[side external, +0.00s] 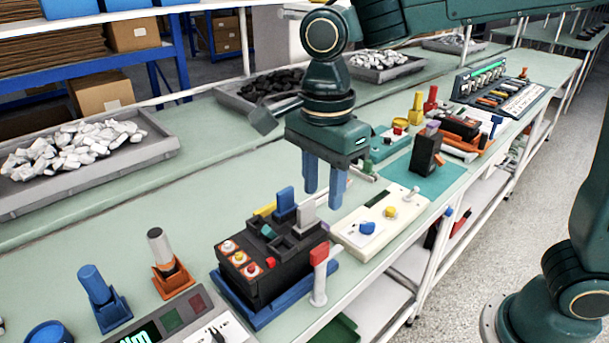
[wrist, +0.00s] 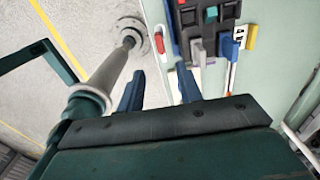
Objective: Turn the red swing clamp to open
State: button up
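The red swing clamp (side external: 319,254) stands on a pale post at the front right corner of the black breaker block (side external: 265,276), which sits in a blue tray. In the wrist view, a red part (wrist: 159,43) that looks like this clamp shows beside the block, ahead of my fingers. My gripper (side external: 323,182) points down, open and empty. It hangs above and behind the clamp, apart from it. In the wrist view, the gripper's (wrist: 159,92) two blue fingers are spread with nothing between them.
A blue lever (side external: 285,201) and a grey lever (side external: 307,215) rise from the block. A cream panel with knobs (side external: 380,222) lies to its right. Blue (side external: 97,285) and orange-based (side external: 168,262) holders stand left. Another red upright part (side external: 431,97) stands farther back.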

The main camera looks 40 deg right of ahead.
jog(key=shift+r, duration=0.75)
jog(key=shift+d, duration=0.1)
jog(key=s+d+n+t, duration=0.5)
jog(key=s+d+n, duration=1)
jog(key=d+n, duration=0.2)
jog(key=shift+f+n+t, duration=0.25)
jog(key=shift+n+t, duration=0.05)
jog(key=shift+n, duration=0.3)
dwell(0.4)
